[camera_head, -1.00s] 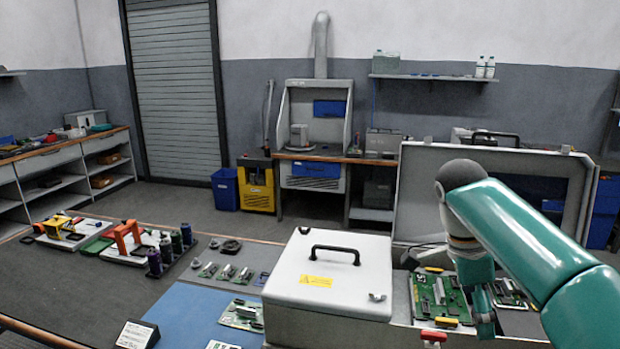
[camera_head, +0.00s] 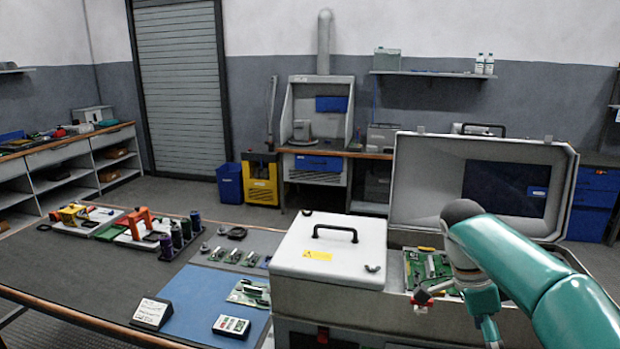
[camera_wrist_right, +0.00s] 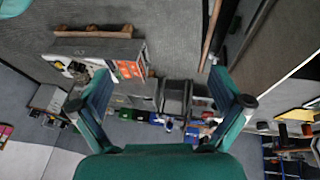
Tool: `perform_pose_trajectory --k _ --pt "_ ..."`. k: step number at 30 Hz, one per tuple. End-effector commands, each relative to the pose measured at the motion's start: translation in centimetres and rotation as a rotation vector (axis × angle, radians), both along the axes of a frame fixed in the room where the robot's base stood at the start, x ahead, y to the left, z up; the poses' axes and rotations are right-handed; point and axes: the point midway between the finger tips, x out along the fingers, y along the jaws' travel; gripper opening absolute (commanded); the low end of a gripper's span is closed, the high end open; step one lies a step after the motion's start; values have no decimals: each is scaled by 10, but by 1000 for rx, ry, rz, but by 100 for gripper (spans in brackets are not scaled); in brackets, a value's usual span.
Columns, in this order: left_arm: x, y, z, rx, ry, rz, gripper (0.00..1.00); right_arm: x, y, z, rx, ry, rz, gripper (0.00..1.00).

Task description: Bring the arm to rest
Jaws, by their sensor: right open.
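My right arm (camera_head: 520,265), teal with a dark grey rounded joint, comes in from the right in the head view and bends down in front of the open grey case (camera_head: 345,303). Its gripper is not clearly seen there. In the right wrist view my right gripper (camera_wrist_right: 162,88) has its two teal and dark fingers spread wide, with nothing between them. The wrist camera looks out across the room, so the bench below is not plainly seen. My left gripper is not in view.
The case's raised lid (camera_head: 430,180) stands behind the arm, and green circuit boards (camera_head: 428,268) lie inside. A white cover with a black handle (camera_head: 334,234) closes its left part. A blue mat (camera_head: 196,300) with a meter (camera_head: 231,326) lies left.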

Motion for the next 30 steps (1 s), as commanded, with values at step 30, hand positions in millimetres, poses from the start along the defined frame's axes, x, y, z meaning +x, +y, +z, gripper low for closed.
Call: perform_pose_trajectory --k 30 --pt "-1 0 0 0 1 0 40 -255 187 -387 953 -19 1112 100"
